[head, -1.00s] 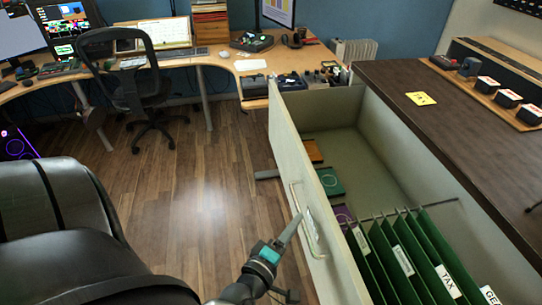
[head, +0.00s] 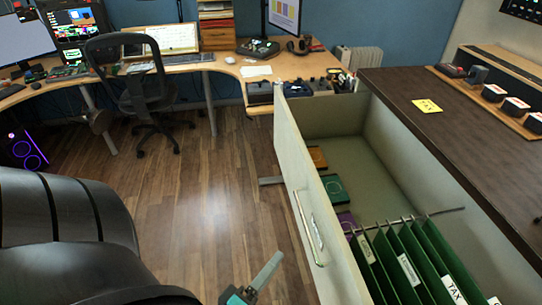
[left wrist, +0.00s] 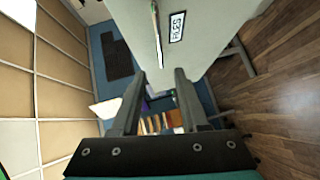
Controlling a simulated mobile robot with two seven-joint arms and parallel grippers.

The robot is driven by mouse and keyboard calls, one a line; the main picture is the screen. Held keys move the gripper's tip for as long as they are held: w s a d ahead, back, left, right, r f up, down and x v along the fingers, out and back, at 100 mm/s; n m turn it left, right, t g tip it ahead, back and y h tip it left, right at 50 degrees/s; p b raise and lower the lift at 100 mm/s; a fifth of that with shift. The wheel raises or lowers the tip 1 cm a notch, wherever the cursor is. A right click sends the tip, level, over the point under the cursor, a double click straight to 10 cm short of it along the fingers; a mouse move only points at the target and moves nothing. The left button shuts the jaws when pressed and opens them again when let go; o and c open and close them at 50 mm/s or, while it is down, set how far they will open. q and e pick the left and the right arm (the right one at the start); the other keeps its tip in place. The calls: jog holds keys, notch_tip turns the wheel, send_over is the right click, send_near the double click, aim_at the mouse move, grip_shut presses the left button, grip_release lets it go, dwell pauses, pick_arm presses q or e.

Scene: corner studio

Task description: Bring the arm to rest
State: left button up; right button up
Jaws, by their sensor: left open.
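My left gripper (head: 264,272) shows at the bottom of the head view, left of the open drawer's front panel (head: 300,190), over the wood floor. Its fingers look apart from the drawer handle (head: 308,228). In the left wrist view the two dark fingers (left wrist: 160,76) are spread with nothing held between them. The drawer front with its FILES label (left wrist: 177,27) shows beyond the fingers there. My right gripper is not in view.
The pulled-out drawer holds green hanging folders (head: 432,262) and several small coloured boxes, one of them green (head: 335,188). A desk runs along the back.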

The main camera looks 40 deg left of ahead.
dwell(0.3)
pick_arm(q)
jog(key=s+d+f+m+g+h+b, duration=0.25)
jog(key=f+m, duration=0.25)
jog(key=f, duration=0.8)
jog(key=s+d+f+m+g+h+b, duration=0.1)
jog(key=s+d+f+m+g+b, duration=0.25)
jog(key=f, duration=0.95)
jog(key=s+a+f+m+g+y+b, duration=0.1)
jog(key=s+a+f+m+g+b, duration=0.2)
jog(key=s+f+m+g, duration=0.6)
jog(key=s+f+m, duration=0.3)
jog(key=s+f, duration=0.3)
jog(key=f, duration=0.3)
jog(key=shift+a+f, duration=0.4)
